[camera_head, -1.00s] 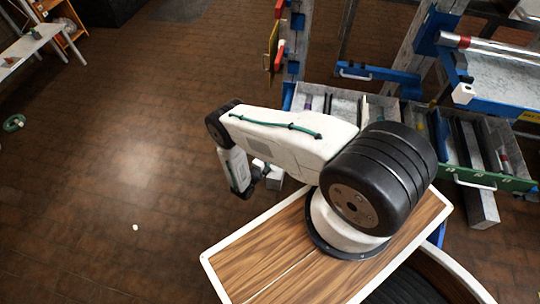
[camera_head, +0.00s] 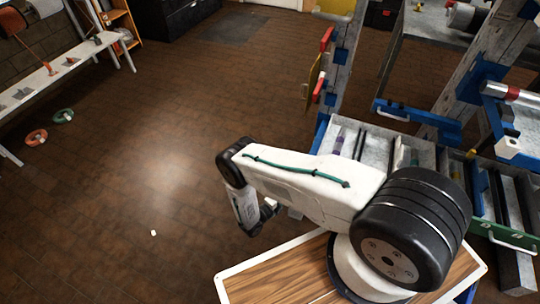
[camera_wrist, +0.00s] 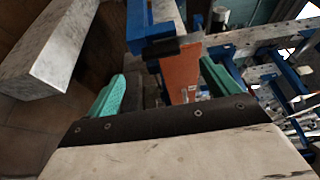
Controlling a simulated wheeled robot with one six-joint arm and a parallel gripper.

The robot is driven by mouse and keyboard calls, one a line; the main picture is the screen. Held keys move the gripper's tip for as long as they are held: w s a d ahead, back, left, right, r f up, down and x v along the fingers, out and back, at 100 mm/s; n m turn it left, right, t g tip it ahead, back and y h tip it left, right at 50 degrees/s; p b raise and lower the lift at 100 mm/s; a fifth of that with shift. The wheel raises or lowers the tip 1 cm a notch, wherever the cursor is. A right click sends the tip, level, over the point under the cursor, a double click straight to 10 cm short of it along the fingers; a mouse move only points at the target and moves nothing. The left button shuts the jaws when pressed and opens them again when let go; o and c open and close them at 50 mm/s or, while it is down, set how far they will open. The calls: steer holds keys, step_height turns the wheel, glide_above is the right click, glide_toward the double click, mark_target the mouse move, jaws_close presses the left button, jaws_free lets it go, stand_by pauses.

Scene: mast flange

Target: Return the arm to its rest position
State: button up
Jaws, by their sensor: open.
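My gripper (camera_wrist: 160,90) shows in the wrist view with its two green fingers apart and nothing between them. Behind the gap are a brown-orange upright panel and blue rack parts, at a distance I cannot judge. In the head view my white arm is folded over the wood-topped base, its forearm reaching left and its wrist hanging down at the left end. The fingers are hidden there.
A blue rack with open metal drawers (camera_head: 405,150) stands close to the right of my arm. A green-fronted drawer (camera_head: 500,233) juts out at the right. A white bench (camera_head: 60,65) is far left. The brown tiled floor (camera_head: 150,150) on the left is mostly clear.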

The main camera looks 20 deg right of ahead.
steer(key=s+d+r+m+g, duration=0.2)
steer(key=s+m+g, duration=0.2)
steer(key=s+m, duration=0.25)
steer(key=a+r+m+g+y, duration=0.25)
steer(key=r+m, duration=0.55)
steer(key=r, duration=0.6)
steer(key=w+a+r+m+g+y, duration=0.1)
steer(key=a+r+m+g+y, duration=0.2)
steer(key=r+m, duration=0.8)
steer(key=a+r+m+g+y, duration=0.1)
steer(key=r+m+g+y, duration=0.3)
steer(key=r, duration=1.3)
steer(key=s+r+m+t+y, duration=0.3)
steer(key=s+r, duration=0.6)
steer(key=r, duration=0.4)
steer(key=s+r+m+t+y, duration=0.4)
steer(key=s+r+m, duration=0.3)
steer(key=s+r, duration=0.3)
step_height(320, 180, up, 4)
steer(key=shift+a+r+m+t, duration=0.25)
steer(key=shift+a+m+t, duration=0.15)
steer(key=shift+t, duration=0.45)
